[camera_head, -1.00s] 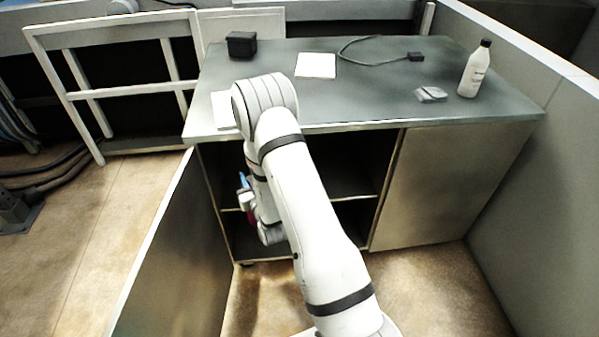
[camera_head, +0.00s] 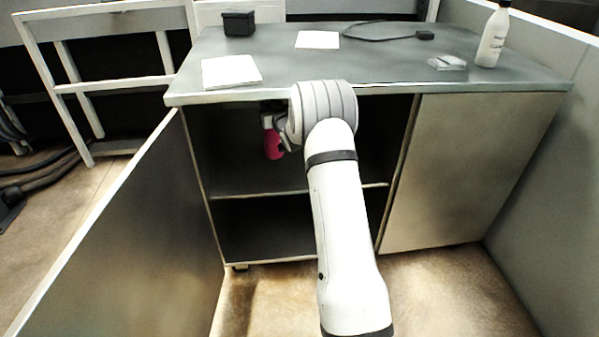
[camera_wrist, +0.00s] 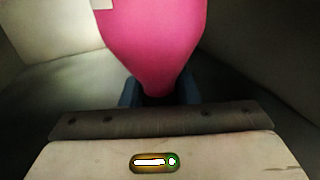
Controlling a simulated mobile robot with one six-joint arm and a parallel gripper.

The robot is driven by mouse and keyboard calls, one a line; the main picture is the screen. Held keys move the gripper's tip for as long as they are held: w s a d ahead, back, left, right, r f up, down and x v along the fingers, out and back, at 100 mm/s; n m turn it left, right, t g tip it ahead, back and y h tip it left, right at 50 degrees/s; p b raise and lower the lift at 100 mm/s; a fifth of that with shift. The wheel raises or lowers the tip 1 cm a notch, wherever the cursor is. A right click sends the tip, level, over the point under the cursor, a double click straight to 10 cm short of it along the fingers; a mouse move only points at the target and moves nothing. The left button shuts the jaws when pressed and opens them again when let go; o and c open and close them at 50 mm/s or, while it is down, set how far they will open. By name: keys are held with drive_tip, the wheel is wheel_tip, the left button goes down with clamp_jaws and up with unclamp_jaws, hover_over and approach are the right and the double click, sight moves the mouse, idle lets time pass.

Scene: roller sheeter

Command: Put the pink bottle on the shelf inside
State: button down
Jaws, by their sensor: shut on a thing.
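The pink bottle (camera_head: 272,145) shows inside the open left part of the cabinet, in the upper compartment, just left of my wrist. It also fills the upper middle of the wrist view (camera_wrist: 155,40), narrowing toward my gripper. My gripper (camera_wrist: 158,93) is shut on this narrow end. In the head view my wrist mostly hides the gripper. The shelf inside (camera_head: 245,187) is a dark board across the middle of the compartment. The bottle shows above its front edge; whether it touches the board I cannot tell.
The cabinet door (camera_head: 130,240) stands open at the left. The right door (camera_head: 470,170) is shut. The worktop (camera_head: 370,65) overhangs the opening and carries a black box (camera_head: 239,24), papers, a cable and a white bottle (camera_head: 493,38). The lower compartment looks empty.

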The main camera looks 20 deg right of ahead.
drive_tip(key=w+d+r+h+b, duration=0.1)
drive_tip(key=w+d+r+b, duration=0.1)
drive_tip(key=d+b, duration=0.3)
wheel_tip(320, 180, down, 9)
drive_tip(key=d+b, duration=0.1)
drive_tip(key=b, duration=0.1)
drive_tip(key=shift+f+m, duration=0.15)
drive_tip(key=shift+m, duration=0.25)
drive_tip(key=shift+w+d+f+b, duration=0.1)
drive_tip(key=shift+b, duration=0.25)
drive_tip(key=c, duration=1.1)
unclamp_jaws()
